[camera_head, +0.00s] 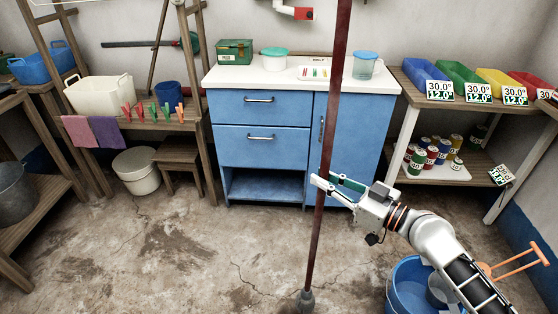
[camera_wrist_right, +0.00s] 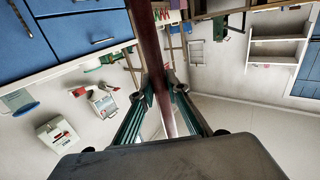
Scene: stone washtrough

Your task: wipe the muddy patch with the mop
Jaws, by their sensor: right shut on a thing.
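The mop's long dark-red handle (camera_head: 327,130) stands nearly upright in the head view, leaning slightly. Its grey lower end (camera_head: 305,298) is at the bottom edge, and whatever is below it is cut off. My right gripper (camera_head: 325,184) is shut on the handle at mid-height. In the right wrist view the handle (camera_wrist_right: 152,50) runs between the two fingers of the gripper (camera_wrist_right: 163,85). Dark brown muddy-looking stains (camera_head: 180,244) mark the floor left of the mop; I cannot tell which one is the muddy patch. My left gripper is not in view.
A blue cabinet (camera_head: 262,150) with a white top stands behind the mop. A blue bucket (camera_head: 408,285) stands on the floor at lower right under my right arm. A shelf with colored bins (camera_head: 460,80) is at right, a wooden bench (camera_head: 150,120) at left. The floor at left centre is open.

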